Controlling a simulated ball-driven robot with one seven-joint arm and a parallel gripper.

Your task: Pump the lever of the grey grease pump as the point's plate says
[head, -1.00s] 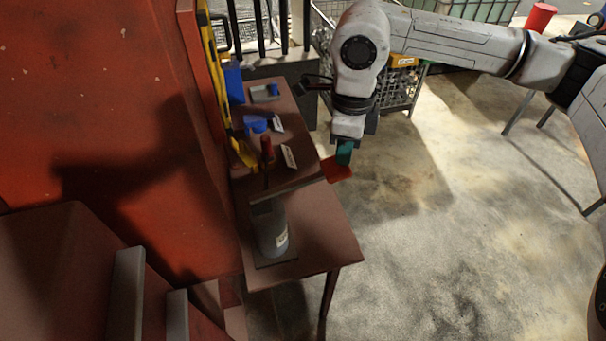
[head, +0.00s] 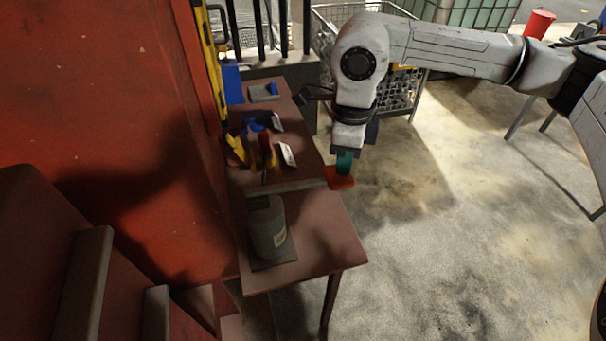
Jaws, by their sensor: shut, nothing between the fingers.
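The grey grease pump (head: 266,232) stands upright on a dark base on the brown table, with a small pale label on its side. Its lever (head: 295,186) runs to the right from above the pump and ends in a red handle (head: 340,182) beyond the table's right edge. My gripper (head: 344,166) points down, with its teal fingers shut and empty. Its fingertips are at the top of the red handle and appear to press on it from above. A white plate (head: 288,155) stands on the table behind the lever; its writing is too small to read.
The brown table (head: 320,235) also holds a red-and-yellow tool (head: 266,152), blue items (head: 262,118) and a grey tray (head: 263,92). A red wall (head: 90,100) is close on the left. A wire basket (head: 398,92) stands behind my arm.

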